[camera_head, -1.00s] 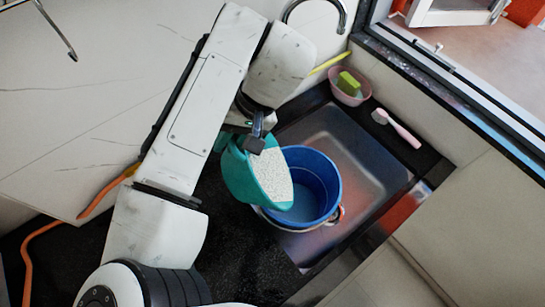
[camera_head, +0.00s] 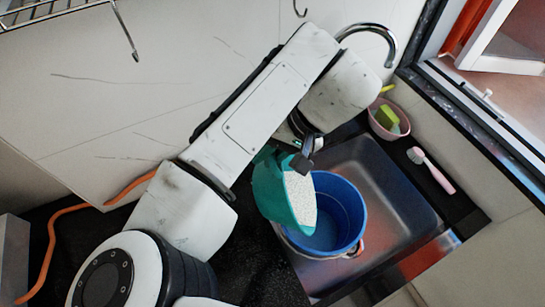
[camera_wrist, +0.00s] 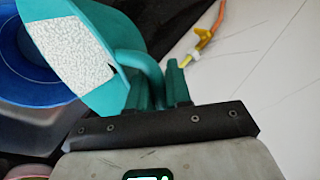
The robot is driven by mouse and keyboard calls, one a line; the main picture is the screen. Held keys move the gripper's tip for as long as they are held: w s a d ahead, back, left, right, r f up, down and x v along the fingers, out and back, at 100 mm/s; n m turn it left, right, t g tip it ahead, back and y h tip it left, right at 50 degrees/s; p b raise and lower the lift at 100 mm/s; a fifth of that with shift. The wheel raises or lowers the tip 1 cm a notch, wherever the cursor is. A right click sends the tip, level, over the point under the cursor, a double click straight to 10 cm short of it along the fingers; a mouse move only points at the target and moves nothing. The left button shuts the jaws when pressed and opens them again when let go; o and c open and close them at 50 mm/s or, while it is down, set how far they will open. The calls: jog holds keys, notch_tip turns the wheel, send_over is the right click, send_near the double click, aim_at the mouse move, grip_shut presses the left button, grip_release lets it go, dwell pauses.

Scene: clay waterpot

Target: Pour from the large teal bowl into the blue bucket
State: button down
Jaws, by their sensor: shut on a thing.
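The large teal bowl (camera_head: 268,190) is tilted steeply toward the blue bucket (camera_head: 350,203), its rim over the bucket's left side. White grainy contents (camera_head: 300,198) still lie in the bowl; the bucket's visible inside looks blue, with its left part hidden behind the bowl. My gripper (camera_head: 305,160) is shut on the bowl at its upper edge. In the wrist view the bowl (camera_wrist: 112,25) with its handle is at the jaws (camera_wrist: 160,95), and the bucket (camera_wrist: 30,85) shows at the left.
The bucket stands at the left side of the sink (camera_head: 395,190). A faucet (camera_head: 385,40) arches behind. A pink bowl with a green sponge (camera_head: 388,117) and a pink brush (camera_head: 432,170) sit on the right ledge. An orange hose (camera_head: 70,210) lies at left.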

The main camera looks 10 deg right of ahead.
jog(key=shift+s+d+r+y, duration=0.1)
jog(key=shift+d+r+y, duration=0.3)
jog(key=shift+d, duration=0.3)
jog(key=shift+d+r, duration=0.1)
jog(key=shift+d, duration=0.1)
dwell(0.9)
jog(key=shift+s+d+r+y, duration=0.1)
jog(key=shift+d+r+y, duration=0.2)
jog(key=shift+d, duration=0.35)
jog(key=shift+s+d+r+y, duration=0.1)
jog(key=shift+d+r+y, duration=0.15)
jog(key=shift+d, duration=0.35)
jog(key=shift+d, duration=0.15)
dwell(0.6)
jog(key=shift+s+d+r+y, duration=0.1)
jog(key=shift+d+r+y, duration=0.1)
jog(key=shift+d+y, duration=0.35)
jog(key=shift+s+d+r+y, duration=0.1)
jog(key=shift+d+r+y, duration=0.1)
jog(key=shift+d, duration=0.9)
jog(key=shift+s+d+r+t+y, duration=0.15)
jog(key=shift+d+y, duration=0.2)
jog(key=shift+d, duration=0.3)
jog(key=shift+s+d+t+y, duration=0.15)
jog(key=shift+d+y, duration=0.2)
jog(key=shift+d, duration=0.3)
jog(key=shift+w, duration=0.1)
